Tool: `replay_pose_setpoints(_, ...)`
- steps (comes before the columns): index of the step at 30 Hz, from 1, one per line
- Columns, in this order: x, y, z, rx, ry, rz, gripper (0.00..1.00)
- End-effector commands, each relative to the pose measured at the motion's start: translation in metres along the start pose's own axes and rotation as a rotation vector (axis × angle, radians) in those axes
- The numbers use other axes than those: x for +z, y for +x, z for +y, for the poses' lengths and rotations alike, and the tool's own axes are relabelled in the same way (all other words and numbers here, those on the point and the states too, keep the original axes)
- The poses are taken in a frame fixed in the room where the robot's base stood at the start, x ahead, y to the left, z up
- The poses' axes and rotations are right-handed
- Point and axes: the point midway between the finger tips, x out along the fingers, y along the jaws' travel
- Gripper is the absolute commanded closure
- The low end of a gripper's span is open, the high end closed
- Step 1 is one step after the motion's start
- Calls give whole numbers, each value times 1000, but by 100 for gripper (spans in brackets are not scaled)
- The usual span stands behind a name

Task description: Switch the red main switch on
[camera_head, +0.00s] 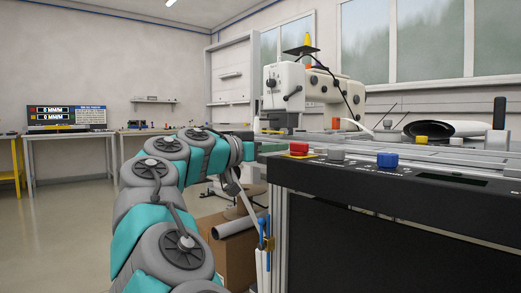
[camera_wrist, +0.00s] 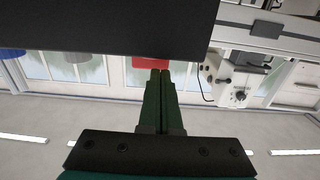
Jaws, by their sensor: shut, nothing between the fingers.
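The red main switch (camera_head: 299,148) is a red knob on a yellow base at the left front corner of the black control panel (camera_head: 440,180). In the wrist view, which looks upside down, the red switch (camera_wrist: 150,62) shows just past the edge of a large dark surface that hides most of it. My gripper (camera_wrist: 160,73) has its two green fingers together, with nothing between them. The fingertips appear right by the red switch in that picture; I cannot tell whether they touch.
A grey knob (camera_head: 336,155) and a blue knob (camera_head: 387,160) stand right of the red switch. A white sewing machine (camera_head: 310,85) stands behind on the table. A cardboard box (camera_head: 232,258) and hanging tools (camera_head: 265,240) are below the left corner. The floor at left is clear.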

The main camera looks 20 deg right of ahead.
Motion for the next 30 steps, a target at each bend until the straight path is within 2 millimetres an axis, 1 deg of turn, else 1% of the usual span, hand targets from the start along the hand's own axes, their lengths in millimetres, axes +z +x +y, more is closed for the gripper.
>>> replay_pose_setpoints(1,1,7,0,2,0,-1,100)
replay_pose_setpoints(3,0,14,0,2,-1,0,100)
replay_pose_setpoints(9,0,22,0,0,-1,2,100)
replay_pose_setpoints(21,0,21,0,2,-1,2,100)
replay_pose_setpoints(30,-1,13,2,26,1,3,100)
